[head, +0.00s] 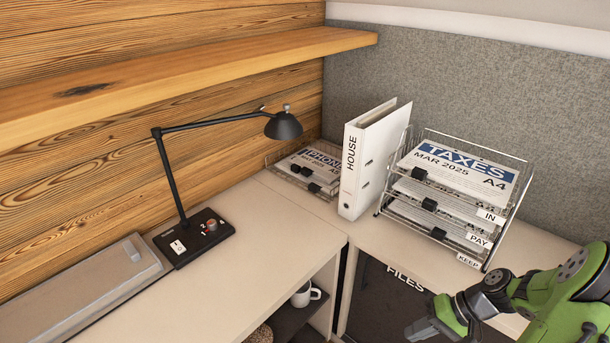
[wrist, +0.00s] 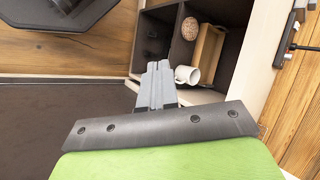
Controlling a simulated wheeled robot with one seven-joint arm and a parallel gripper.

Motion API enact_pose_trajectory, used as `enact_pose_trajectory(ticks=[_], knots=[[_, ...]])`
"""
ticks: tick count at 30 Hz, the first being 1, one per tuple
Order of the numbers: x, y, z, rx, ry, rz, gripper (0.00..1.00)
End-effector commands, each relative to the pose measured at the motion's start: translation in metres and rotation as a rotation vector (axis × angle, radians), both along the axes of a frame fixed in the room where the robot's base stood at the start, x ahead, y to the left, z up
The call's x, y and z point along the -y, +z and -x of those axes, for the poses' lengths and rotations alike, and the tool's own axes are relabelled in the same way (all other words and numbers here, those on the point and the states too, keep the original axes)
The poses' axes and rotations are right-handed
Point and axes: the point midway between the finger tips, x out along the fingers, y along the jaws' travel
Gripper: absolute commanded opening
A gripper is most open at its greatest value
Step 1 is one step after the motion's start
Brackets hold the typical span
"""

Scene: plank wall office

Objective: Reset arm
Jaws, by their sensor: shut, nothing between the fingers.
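My gripper (head: 423,330) is at the lower right of the head view, at the end of my green and dark arm, in front of the right desk's front edge. The wrist view shows its grey fingers (wrist: 157,84) together, with nothing between them. In that view the fingers point toward an open shelf unit, and a white mug (wrist: 187,75) appears just beyond their right side. I cannot tell the exact gap between them. The mug (head: 306,294) also shows in the head view, on a shelf under the desk.
On the desk (head: 250,270) stand a black lamp (head: 284,125), a white HOUSE binder (head: 356,160) and a wire tray rack (head: 480,262) with papers. A wooden shelf (head: 200,80) runs along the plank wall. A dark panel marked FILES (head: 385,300) is near my gripper. The front desk area is clear.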

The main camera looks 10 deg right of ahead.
Motion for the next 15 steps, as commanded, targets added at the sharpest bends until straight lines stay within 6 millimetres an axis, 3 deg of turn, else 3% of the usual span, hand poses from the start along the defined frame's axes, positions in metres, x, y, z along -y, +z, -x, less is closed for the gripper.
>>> enact_pose_trajectory(ticks=[1, 8, 12, 15], knots=[[-0.013, 0.024, -0.004, -0.022, 0.062, 0.096, 0.0], [-0.075, 0.119, 0.003, -0.012, 0.206, 0.483, 0.0], [-0.113, 0.167, 0.027, 0.091, 0.232, 0.66, 0.0], [-0.132, 0.19, 0.047, 0.177, 0.229, 0.732, 0.0]])
